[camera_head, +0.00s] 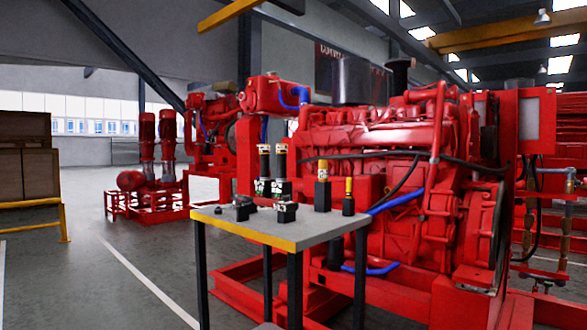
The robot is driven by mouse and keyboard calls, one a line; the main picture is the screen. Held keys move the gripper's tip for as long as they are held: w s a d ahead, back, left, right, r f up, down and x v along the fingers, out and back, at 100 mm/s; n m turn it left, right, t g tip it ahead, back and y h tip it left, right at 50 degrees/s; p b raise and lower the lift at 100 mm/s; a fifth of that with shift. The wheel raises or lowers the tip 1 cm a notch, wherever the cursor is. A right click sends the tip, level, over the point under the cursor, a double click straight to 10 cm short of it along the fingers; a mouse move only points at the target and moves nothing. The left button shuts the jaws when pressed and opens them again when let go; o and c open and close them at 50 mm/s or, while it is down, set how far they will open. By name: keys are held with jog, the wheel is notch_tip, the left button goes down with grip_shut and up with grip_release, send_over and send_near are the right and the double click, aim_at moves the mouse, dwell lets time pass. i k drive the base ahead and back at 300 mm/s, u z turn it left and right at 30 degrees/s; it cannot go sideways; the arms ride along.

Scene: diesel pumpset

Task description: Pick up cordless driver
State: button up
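Two tall dark upright pieces (281,164) with light and green markings stand at the back. Two dark blocks with yellow tops, a larger one (322,190) and a smaller one (348,200), stand to the right. Two low dark pieces (287,211) lie towards the front left. I cannot tell for sure which one is the cordless driver at this size. My gripper is not in view.
The large red diesel engine (400,150) stands close behind the table, its red base frame (240,290) reaching beneath. Smaller red pumps (150,185) stand back left. A yellow rail (62,218) and brown boxes (25,155) are far left. The floor (110,270) left of the table is clear.

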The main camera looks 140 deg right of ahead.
aim_at(264, 149)
jog(key=z, duration=1)
jog(key=k, duration=0.25)
jog(key=z, duration=4.1)
jog(key=i, duration=1.15)
jog(key=u, duration=1.95)
